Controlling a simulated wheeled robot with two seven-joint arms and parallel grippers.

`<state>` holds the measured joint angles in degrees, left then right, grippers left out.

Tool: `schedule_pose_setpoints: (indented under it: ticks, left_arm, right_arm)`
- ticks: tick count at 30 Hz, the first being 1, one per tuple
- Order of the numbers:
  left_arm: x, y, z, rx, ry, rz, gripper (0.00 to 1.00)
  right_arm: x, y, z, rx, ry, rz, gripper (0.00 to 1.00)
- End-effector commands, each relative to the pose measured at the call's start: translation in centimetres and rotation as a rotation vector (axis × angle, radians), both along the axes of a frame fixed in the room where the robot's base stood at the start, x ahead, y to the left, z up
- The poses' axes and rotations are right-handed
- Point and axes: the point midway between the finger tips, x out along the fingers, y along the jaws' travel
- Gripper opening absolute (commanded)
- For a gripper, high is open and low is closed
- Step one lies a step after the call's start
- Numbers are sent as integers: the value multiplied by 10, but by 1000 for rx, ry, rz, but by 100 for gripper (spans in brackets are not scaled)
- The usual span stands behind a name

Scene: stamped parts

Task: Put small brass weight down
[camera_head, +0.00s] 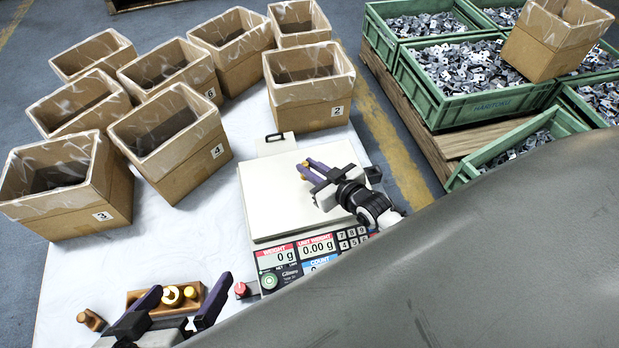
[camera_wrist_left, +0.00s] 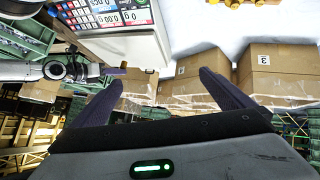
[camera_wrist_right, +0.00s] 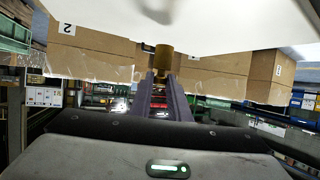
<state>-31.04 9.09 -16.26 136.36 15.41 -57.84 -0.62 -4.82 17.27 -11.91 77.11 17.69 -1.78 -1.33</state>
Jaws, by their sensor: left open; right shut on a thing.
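My right gripper (camera_head: 307,168) is shut on a small brass weight (camera_wrist_right: 163,58), which sits at the fingertips in the right wrist view. In the head view it is over the pale plate of the scale (camera_head: 270,197). I cannot tell if the weight touches the plate; the scale displays (camera_head: 300,250) read 0 g and 0.00 g. My left gripper (camera_head: 192,283) is open and empty, near the wooden weight block (camera_head: 136,297) at the front left. Brass weights (camera_head: 172,295) stand in the block, partly hidden by a left finger.
Another small weight (camera_head: 90,320) lies left of the block, and a red knob (camera_head: 241,290) is beside the scale. Several cardboard boxes (camera_head: 310,94) stand behind and left. Green crates of metal parts (camera_head: 470,109) sit on a pallet at right.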

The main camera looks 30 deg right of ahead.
Motion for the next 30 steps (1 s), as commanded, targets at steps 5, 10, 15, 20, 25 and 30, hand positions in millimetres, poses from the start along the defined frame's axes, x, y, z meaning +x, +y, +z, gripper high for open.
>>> schedule_pose_setpoints:
  ticks: [5,10,15,20,25,30]
  left_arm:
    - [2,-8,8,-60,-44,-1,100]
    - [3,-11,16,-77,-56,-1,100]
    - [3,-11,16,-77,-56,-1,100]
    - [3,-11,17,-82,-59,-1,100]
    - [3,-11,17,-81,-59,0,100]
    - [3,-11,19,-80,-60,0,100]
  right_arm:
    - [0,0,-29,0,-1,0,0]
    - [1,0,-30,1,-4,0,0]
    - [1,0,-32,0,-2,0,0]
    - [0,0,-34,0,0,0,31]
    - [0,0,-34,0,0,0,35]
    - [0,0,-32,0,0,0,35]
